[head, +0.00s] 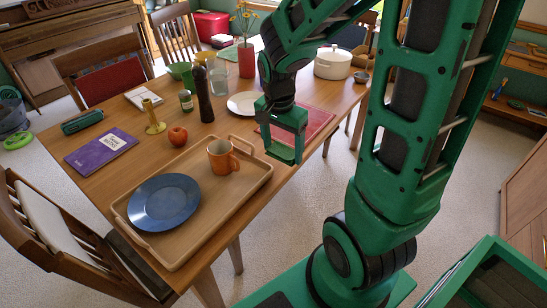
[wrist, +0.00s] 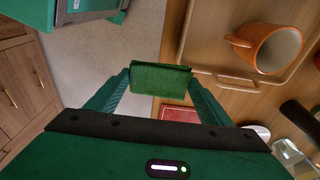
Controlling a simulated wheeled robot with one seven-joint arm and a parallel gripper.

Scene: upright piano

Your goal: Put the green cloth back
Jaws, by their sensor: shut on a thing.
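The green cloth (wrist: 160,80) is a small, folded, ribbed piece. My gripper (wrist: 160,83) is shut on it, with one finger at each end in the wrist view. In the head view my gripper (head: 284,142) hangs near the table's right edge, between the wooden tray and the red placemat. The cloth (head: 283,153) is hard to tell from my green fingers there. In the wrist view pale floor shows behind the cloth, and the table edge is just to its right.
The wooden tray (head: 262,176) holds a blue plate (head: 164,202) and an orange mug (head: 222,157). A red placemat (head: 312,124), a white plate (head: 243,103), a dark pepper mill (head: 204,94) and an apple (head: 178,136) are nearby. A white pot (head: 332,63) stands farther back.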

